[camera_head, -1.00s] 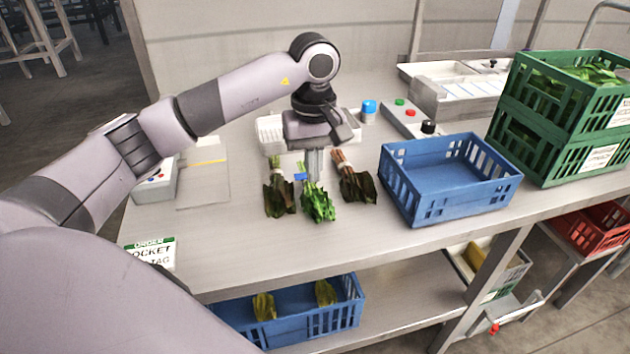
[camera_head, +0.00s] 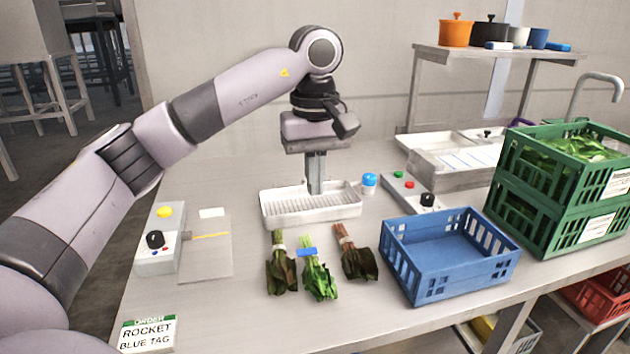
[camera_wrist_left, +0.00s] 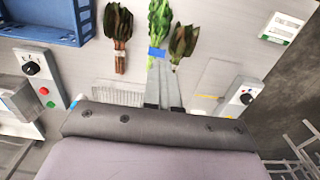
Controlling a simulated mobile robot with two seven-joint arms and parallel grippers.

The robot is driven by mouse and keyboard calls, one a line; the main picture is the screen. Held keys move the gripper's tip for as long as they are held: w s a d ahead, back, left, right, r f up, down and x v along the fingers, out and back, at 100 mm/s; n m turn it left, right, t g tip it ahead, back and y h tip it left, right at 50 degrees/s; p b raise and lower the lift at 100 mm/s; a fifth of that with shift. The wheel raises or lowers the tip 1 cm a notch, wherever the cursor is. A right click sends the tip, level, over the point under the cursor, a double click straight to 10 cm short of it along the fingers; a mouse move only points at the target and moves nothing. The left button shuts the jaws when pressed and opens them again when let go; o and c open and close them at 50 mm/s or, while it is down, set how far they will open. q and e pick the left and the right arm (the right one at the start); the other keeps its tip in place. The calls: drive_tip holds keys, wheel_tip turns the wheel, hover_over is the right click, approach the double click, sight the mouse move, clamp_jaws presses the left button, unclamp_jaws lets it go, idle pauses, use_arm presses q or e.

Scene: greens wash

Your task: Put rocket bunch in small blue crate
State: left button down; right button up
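The rocket bunch (camera_head: 318,277) is the bright green leafy bunch with a blue tag, lying in the middle of three bunches on the table. In the left wrist view it (camera_wrist_left: 159,18) lies just beyond my fingertips, blue tag nearest. The small blue crate (camera_head: 450,258) stands empty to the right of the bunches. My left gripper (camera_head: 316,190) points down above the white tray, behind the bunches and apart from them. Its fingers (camera_wrist_left: 161,68) look close together with nothing between them. My right gripper is not in view.
Dark-leaved bunches lie left (camera_head: 281,270) and right (camera_head: 356,260) of the rocket. A white ribbed tray (camera_head: 285,222) is behind them. Stacked green crates (camera_head: 540,225) stand at right. An order card (camera_head: 147,333) reads rocket, blue tag. The front table is mostly clear.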

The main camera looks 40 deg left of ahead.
use_arm(q)
drive_tip(key=c, duration=1.8)
unclamp_jaws()
drive_tip(key=o, duration=1.4)
